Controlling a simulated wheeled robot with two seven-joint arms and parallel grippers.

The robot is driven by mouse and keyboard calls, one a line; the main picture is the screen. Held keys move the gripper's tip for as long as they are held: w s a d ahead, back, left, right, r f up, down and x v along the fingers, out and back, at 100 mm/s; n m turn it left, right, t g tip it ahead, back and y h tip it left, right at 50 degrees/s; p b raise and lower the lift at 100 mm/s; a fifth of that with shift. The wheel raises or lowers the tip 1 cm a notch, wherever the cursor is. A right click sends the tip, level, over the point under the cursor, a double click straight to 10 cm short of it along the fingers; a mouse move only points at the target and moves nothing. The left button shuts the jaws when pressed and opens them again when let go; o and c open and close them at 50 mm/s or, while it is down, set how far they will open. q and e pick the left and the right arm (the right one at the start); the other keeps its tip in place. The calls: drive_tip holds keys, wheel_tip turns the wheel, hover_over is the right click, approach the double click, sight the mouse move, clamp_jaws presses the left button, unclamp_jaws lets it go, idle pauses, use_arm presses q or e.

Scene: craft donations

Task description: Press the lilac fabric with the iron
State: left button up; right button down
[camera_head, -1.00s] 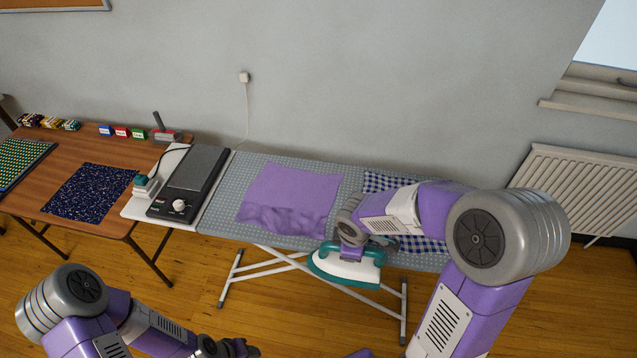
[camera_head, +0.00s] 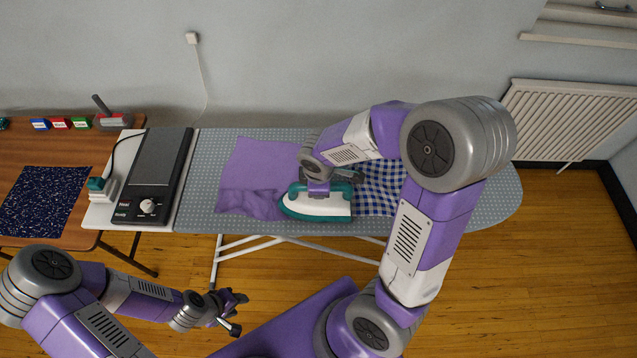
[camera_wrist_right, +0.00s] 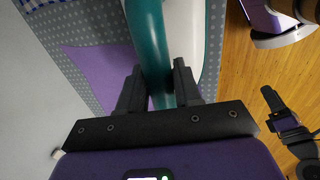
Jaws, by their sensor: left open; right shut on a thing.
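The lilac fabric (camera_head: 252,172) lies on the dotted grey ironing board (camera_head: 203,185), smooth at the back and crumpled along its near edge. The teal and white iron (camera_head: 318,207) is level at the fabric's near right corner, tip pointing left. I cannot tell whether its soleplate touches the cloth. My right gripper (camera_head: 320,188) is shut on the iron's teal handle, which also shows between the fingers in the right wrist view (camera_wrist_right: 150,45). The fabric shows there too (camera_wrist_right: 105,72). My left gripper (camera_head: 238,313) is open and empty, in front of the board.
Blue checked cloth (camera_head: 380,190) lies on the board right of the iron. A black-topped appliance (camera_head: 158,170) with a white knob stands left of the board. The brown table (camera_head: 40,155) holds a dark speckled cloth (camera_head: 45,200). The board's right end (camera_head: 490,195) is bare.

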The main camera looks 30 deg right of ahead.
drive_tip(key=shift+w+f, duration=0.1)
drive_tip(key=shift+f, duration=0.05)
drive_tip(key=shift+f+b, duration=0.2)
drive_tip(key=shift+b, duration=0.2)
drive_tip(key=shift+w+a+b, duration=0.1)
drive_tip(key=shift+w+a, duration=0.65)
drive_tip(key=shift+a, duration=0.45)
drive_tip(key=shift+w+a+b, duration=0.1)
drive_tip(key=shift+w+a, duration=0.6)
drive_tip(key=shift+a, duration=0.5)
drive_tip(key=shift+w+a+b, duration=0.1)
drive_tip(key=shift+w+a, duration=0.65)
drive_tip(key=shift+a, duration=0.45)
drive_tip(key=shift+w+a+r, duration=0.1)
drive_tip(key=shift+w+a, duration=0.4)
drive_tip(key=shift+a, duration=0.3)
drive_tip(key=shift+w+a+f, duration=0.1)
drive_tip(key=shift+w+a, duration=0.35)
drive_tip(key=shift+a, duration=0.3)
drive_tip(key=shift+w+a+r, duration=0.1)
drive_tip(key=shift+w+a, duration=0.4)
drive_tip(key=shift+a, duration=0.3)
drive_tip(key=w+a+p, duration=0.2)
drive_tip(key=w+a, duration=0.5)
drive_tip(key=a, duration=0.5)
